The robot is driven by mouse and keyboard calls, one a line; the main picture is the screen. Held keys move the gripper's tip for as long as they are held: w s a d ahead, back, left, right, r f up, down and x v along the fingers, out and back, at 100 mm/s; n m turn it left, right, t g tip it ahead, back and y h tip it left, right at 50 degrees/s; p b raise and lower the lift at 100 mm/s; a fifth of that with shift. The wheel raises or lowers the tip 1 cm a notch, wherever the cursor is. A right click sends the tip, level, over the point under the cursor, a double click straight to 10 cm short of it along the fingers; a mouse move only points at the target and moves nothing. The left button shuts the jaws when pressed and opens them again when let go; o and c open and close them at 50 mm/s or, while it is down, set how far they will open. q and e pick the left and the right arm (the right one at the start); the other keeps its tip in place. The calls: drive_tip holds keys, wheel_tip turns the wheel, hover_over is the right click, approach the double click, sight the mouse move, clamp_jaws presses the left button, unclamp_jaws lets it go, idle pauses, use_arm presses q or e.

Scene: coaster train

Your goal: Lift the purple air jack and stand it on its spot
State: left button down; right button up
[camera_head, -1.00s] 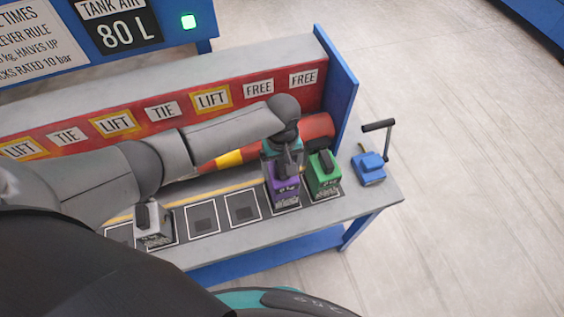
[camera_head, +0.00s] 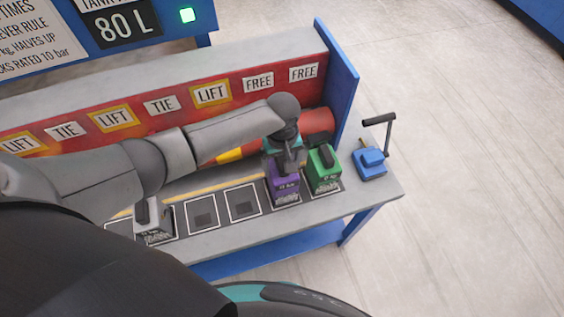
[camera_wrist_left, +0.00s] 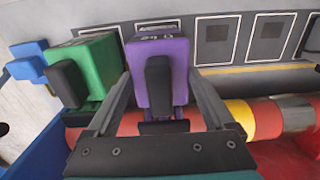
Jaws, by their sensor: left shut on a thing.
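The purple air jack (camera_head: 285,181) is upright at a marked spot (camera_head: 289,199) near the right end of the bench row, just left of the green jack (camera_head: 323,170). My left gripper (camera_head: 287,163) reaches it from above and is shut on it. In the left wrist view the purple jack (camera_wrist_left: 160,52) is between the two fingers, its dark handle toward me. A white-edged dark spot shows behind its far end. I cannot tell whether its base touches the bench. My right gripper is not in view.
A grey jack (camera_head: 152,222) stands further left, with two empty marked spots (camera_head: 243,203) between. A blue hand pump (camera_head: 370,162) stands at the right end. Behind are a red and yellow cylinder (camera_head: 317,122) and the red label panel (camera_head: 180,107).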

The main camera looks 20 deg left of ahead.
use_arm(q)
drive_tip(key=shift+w+d+f, duration=0.1)
drive_tip(key=shift+w+f, duration=0.05)
drive_tip(key=shift+f, duration=0.05)
idle(0.3)
drive_tip(key=shift+c, duration=0.6)
unclamp_jaws()
drive_tip(key=shift+o, duration=0.6)
drive_tip(key=shift+s+f, duration=0.2)
drive_tip(key=shift+s, duration=0.05)
wheel_tip(320, 180, up, 16)
drive_tip(key=p, duration=0.1)
drive_tip(key=shift+f, duration=0.2)
drive_tip(key=shift+w, duration=0.1)
